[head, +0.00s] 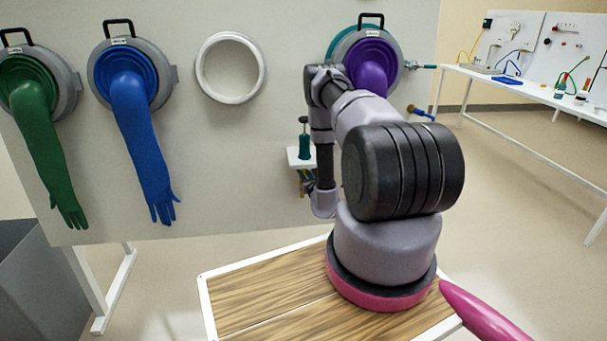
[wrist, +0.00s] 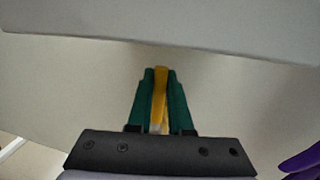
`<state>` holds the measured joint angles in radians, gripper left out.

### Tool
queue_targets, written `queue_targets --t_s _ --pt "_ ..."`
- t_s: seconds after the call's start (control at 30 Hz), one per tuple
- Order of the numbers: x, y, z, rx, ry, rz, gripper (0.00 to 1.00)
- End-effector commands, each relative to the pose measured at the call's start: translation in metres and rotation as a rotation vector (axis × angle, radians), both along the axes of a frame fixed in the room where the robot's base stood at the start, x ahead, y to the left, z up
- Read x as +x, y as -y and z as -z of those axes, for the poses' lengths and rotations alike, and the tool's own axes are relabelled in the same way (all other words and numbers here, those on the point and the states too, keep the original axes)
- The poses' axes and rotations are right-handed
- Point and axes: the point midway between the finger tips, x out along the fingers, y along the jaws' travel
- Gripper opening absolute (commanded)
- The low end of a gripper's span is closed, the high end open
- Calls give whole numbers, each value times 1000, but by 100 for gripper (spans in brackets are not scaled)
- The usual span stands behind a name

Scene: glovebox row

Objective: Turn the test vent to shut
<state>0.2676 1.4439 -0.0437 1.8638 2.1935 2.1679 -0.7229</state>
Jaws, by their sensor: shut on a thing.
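A narrow yellow handle (wrist: 160,95) stands between the two teal fingers of my gripper (wrist: 160,75) in the wrist view. The fingers are shut on it from both sides. I take it for the test vent's handle; the vent's body and any marks for open or shut are hidden. In the head view my gripper (head: 304,184) is low in front of the panel, under the small white shelf, partly hidden by my arm. A little yellow shows there too, too small to read the handle's angle.
A teal-topped pump bottle (head: 304,142) stands on the white shelf (head: 293,158) above my gripper. A purple glove (head: 370,72) hangs behind my arm. Blue (head: 145,140) and green (head: 45,145) gloves hang left. A blue-handled valve (head: 421,113) sticks out right of my arm.

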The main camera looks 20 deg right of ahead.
Motion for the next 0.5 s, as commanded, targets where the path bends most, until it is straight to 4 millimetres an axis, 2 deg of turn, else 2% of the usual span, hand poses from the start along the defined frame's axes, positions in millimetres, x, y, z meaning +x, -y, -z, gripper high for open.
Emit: queue_targets --t_s 0.27,0.5 --pt "-1 3 1 30 6 6 0" --pt "-4 13 2 148 40 23 0"
